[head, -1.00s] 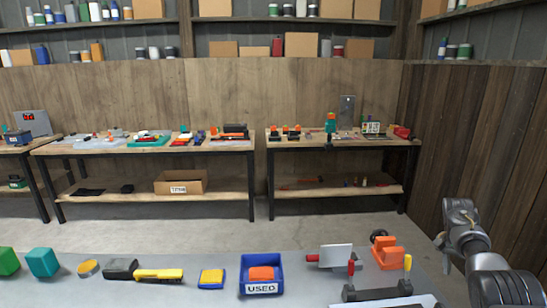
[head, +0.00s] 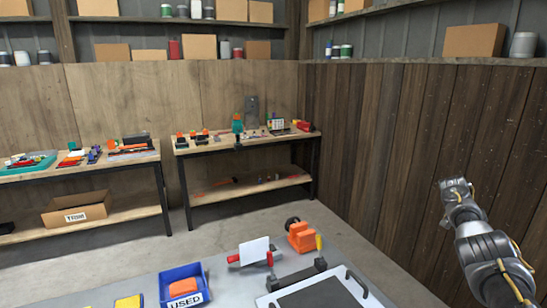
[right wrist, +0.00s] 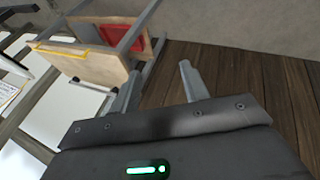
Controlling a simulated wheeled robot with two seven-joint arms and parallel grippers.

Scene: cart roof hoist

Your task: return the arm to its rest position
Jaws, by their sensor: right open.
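My right arm (head: 475,235) rises at the right edge of the head view, in front of the dark plank wall. Its gripper cannot be made out there. In the right wrist view my right gripper (right wrist: 158,85) has its two fingers spread wide apart with nothing between them. My left gripper is in neither view.
A grey worktop in front of me holds a blue USED bin (head: 184,287), an orange device (head: 301,237), a white plate (head: 254,252) and a dark-centred tray with handles (head: 318,298). A back bench (head: 245,144) stands beyond open floor. A plank wall (head: 400,150) is at right.

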